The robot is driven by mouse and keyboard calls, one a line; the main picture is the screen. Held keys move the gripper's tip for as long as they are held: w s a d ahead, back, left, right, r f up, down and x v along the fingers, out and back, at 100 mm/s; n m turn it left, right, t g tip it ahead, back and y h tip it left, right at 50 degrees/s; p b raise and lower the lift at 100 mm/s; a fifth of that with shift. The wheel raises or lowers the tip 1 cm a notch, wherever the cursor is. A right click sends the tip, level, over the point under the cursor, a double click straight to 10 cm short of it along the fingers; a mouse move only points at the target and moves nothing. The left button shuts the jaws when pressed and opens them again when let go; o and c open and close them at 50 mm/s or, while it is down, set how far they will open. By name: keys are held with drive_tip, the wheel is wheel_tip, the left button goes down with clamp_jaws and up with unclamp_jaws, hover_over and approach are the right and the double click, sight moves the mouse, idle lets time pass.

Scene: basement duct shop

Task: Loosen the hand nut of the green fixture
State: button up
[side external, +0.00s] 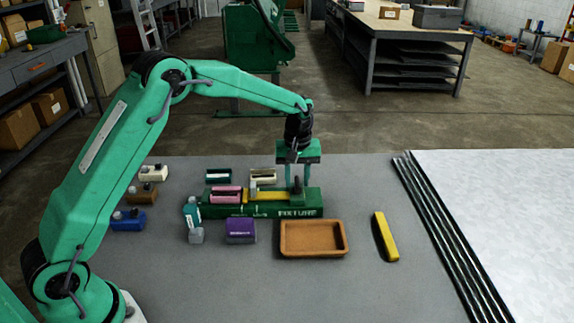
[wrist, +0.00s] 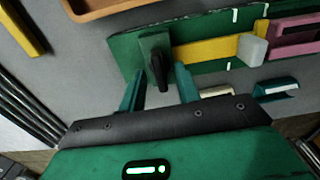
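The green fixture (side external: 265,211) lies on the grey bench, its front lettered "FIXTURE". It also shows in the wrist view (wrist: 205,28). A pink block (side external: 226,194) sits at its left part. A yellow bar (side external: 266,196) with a pale grey end (wrist: 252,49) runs from there to the right end. The black hand nut (wrist: 158,72) stands at that end on a green block, and shows small in the side view (side external: 297,187). My gripper (side external: 298,183) points down over it. In the wrist view its two fingers (wrist: 159,77) are apart, one each side of the nut, with visible gaps.
A brown tray (side external: 313,254) and a purple block (side external: 241,232) lie in front of the fixture, a loose yellow bar (side external: 386,238) to the right. Small blocks, including a cream one (side external: 263,176), lie behind and left. Dark metal strips (side external: 440,235) border a pale sheet (side external: 510,220).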

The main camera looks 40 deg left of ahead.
sight(297, 181)
wheel_tip(297, 181, up, 8)
drive_tip(key=shift+f, duration=0.25)
drive_tip(key=shift+r, duration=0.1)
idle(0.4)
drive_tip(key=shift+s+r, duration=0.2)
drive_tip(key=shift+r, duration=0.05)
drive_tip(key=s+r+m+t, duration=0.2)
drive_tip(key=s+r, duration=0.4)
drive_tip(key=s, duration=0.2)
drive_tip(key=s+r+m+t, duration=0.1)
drive_tip(key=s+r+m, duration=0.2)
drive_tip(key=s+r, duration=0.4)
drive_tip(key=s+a+f+m+t, duration=0.1)
drive_tip(key=s+f+m, duration=0.3)
drive_tip(key=s, duration=1.3)
drive_tip(key=shift+s+f+t, duration=0.15)
drive_tip(key=shift+s+t, duration=0.2)
drive_tip(key=shift+t, duration=0.45)
